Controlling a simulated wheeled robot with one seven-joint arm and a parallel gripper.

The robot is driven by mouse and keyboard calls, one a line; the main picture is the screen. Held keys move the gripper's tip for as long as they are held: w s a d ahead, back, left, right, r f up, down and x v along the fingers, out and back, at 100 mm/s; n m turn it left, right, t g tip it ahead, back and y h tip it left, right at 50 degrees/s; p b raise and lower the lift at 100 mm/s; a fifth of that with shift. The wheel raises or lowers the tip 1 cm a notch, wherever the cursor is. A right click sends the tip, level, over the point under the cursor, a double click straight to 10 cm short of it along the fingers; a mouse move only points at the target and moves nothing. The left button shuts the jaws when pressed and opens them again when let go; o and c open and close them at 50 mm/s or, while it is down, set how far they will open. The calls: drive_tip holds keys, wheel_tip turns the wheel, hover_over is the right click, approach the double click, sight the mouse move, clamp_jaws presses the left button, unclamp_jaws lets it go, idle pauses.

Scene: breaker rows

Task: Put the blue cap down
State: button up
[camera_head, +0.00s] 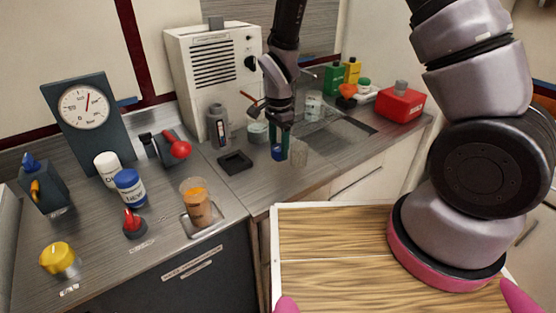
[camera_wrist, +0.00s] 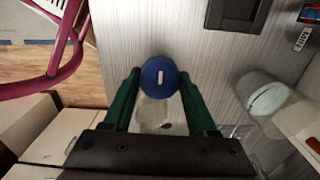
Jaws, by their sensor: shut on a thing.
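The blue cap (camera_head: 277,153) is between the green fingers of my gripper (camera_head: 282,143), over the grey counter. In the wrist view the round blue cap (camera_wrist: 160,76), with a white mark on top, sits between the fingertips of my gripper (camera_wrist: 158,85), which is shut on it. A clear container (camera_head: 299,153) stands just right of the gripper; in the wrist view it shows partly behind the cap (camera_wrist: 154,112). I cannot tell how far the cap is above the counter.
A black square tray (camera_head: 235,162) lies left of the gripper on the counter. A grey bottle (camera_head: 218,126) and a pale jar (camera_head: 258,133) stand behind it. A wooden tray (camera_head: 330,243) is in front. Bare counter lies between the black tray and the gripper.

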sight(279, 158)
drive_tip(key=shift+f, duration=2.2)
drive_tip(key=o, duration=1.3)
drive_tip(key=shift+f, duration=0.15)
drive_tip(key=shift+c, duration=0.2)
